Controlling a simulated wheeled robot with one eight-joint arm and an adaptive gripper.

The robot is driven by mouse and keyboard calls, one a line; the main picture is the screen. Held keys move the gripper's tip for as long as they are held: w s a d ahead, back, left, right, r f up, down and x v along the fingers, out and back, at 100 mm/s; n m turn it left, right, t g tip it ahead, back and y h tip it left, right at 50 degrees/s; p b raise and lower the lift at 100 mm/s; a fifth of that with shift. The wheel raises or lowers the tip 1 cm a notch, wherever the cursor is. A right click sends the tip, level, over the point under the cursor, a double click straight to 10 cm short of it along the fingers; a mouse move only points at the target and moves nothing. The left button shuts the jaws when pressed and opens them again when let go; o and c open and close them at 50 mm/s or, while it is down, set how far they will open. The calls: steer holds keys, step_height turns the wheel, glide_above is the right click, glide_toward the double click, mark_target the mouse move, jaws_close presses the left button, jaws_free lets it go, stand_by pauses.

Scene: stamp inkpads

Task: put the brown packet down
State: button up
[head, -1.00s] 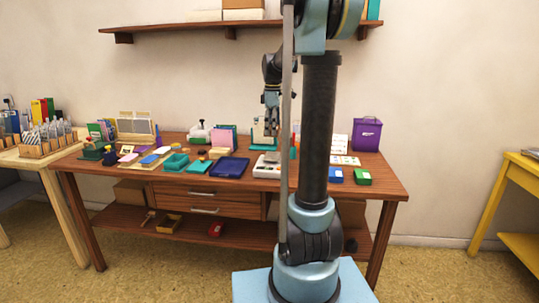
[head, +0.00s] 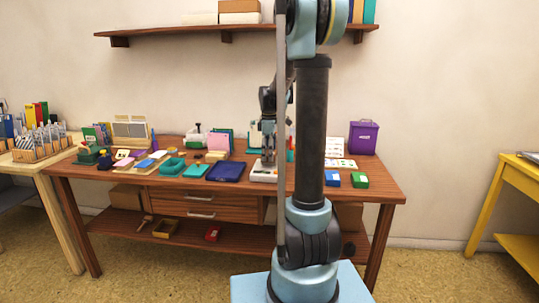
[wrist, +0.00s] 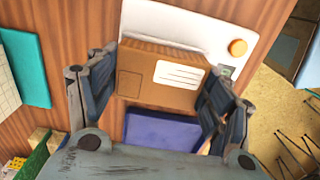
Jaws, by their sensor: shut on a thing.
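The brown packet (wrist: 165,78), a box-like thing with a white label, is between the fingers of my gripper (wrist: 163,84) in the wrist view. My gripper is shut on its two ends. In the head view my gripper (head: 268,145) is low over the white scale (head: 264,172), and I cannot make out the packet there. In the wrist view the packet covers part of the scale (wrist: 190,22), which has an orange knob. I cannot tell whether the packet touches it.
A dark blue tray (head: 227,171) lies left of the scale, and it also shows below the packet in the wrist view (wrist: 160,135). A purple bin (head: 363,138) stands behind. The wooden table's front edge is close.

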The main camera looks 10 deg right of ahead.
steer(key=shift+f, duration=0.1)
steer(key=o, duration=1.2)
step_height(320, 180, up, 12)
steer(key=s+f+m, duration=0.2)
steer(key=s+m, duration=0.1)
steer(key=s, duration=0.7)
steer(key=s+f+m, duration=0.3)
steer(key=s+f, duration=0.2)
steer(key=s, duration=0.3)
steer(key=s+f+m+t, duration=0.1)
steer(key=s+f+m, duration=0.3)
steer(key=s+f, duration=0.2)
steer(key=s+f+m+t, duration=0.1)
steer(key=s+f+m, duration=0.3)
steer(key=s, duration=0.6)
steer(key=shift+s+d+f, duration=0.1)
steer(key=shift+s+f, duration=0.1)
steer(key=shift+f, duration=0.45)
steer(key=shift+s+f, duration=0.2)
steer(key=shift+f, duration=0.4)
